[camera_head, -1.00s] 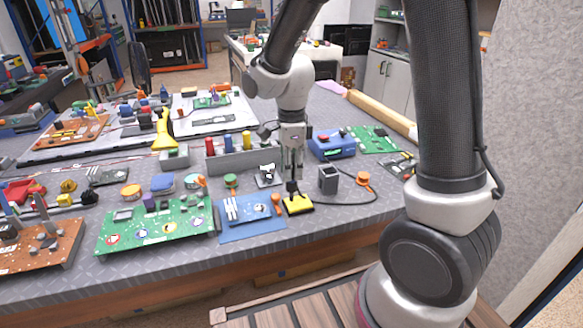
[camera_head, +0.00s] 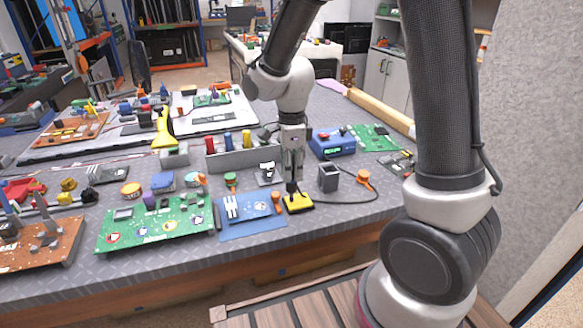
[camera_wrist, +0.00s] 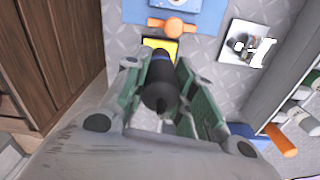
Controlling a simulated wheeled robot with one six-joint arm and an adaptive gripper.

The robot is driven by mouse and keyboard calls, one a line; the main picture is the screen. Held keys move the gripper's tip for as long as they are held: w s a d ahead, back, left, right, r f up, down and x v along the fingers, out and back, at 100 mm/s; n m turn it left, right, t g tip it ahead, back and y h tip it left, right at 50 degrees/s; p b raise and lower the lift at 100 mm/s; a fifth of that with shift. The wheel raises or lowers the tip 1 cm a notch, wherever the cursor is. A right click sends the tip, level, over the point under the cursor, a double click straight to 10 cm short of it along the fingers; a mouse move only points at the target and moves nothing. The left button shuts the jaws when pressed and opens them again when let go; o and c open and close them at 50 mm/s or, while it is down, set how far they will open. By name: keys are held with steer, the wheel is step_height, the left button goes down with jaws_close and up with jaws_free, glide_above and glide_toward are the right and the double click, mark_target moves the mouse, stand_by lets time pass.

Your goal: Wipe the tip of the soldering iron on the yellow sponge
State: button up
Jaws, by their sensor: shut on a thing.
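My gripper (camera_head: 292,185) hangs down over the yellow sponge (camera_head: 299,204) near the front edge of the bench. In the wrist view, my gripper (camera_wrist: 162,88) is shut on the dark handle of the soldering iron (camera_wrist: 160,85). The iron points down toward the yellow sponge (camera_wrist: 168,46), which shows just beyond it. The tip is hidden in both views, so I cannot tell whether it touches the sponge.
A small dark box-shaped stand (camera_head: 328,178) and an orange piece (camera_head: 363,177) are right of the sponge. A blue mat (camera_head: 238,232) with tools and an orange-handled tool (camera_head: 277,199) lie left. A grey bin (camera_head: 245,160) stands behind.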

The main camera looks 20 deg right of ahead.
steer(key=shift+f, duration=0.1)
stand_by(0.3)
steer(key=d, duration=0.4)
stand_by(0.4)
steer(key=shift+a, duration=0.1)
steer(key=shift+a+f, duration=0.1)
steer(key=shift+a, duration=1.8)
jaws_close()
steer(key=shift+d, duration=0.15)
steer(key=shift+s+d, duration=0.1)
steer(key=shift+d, duration=1.8)
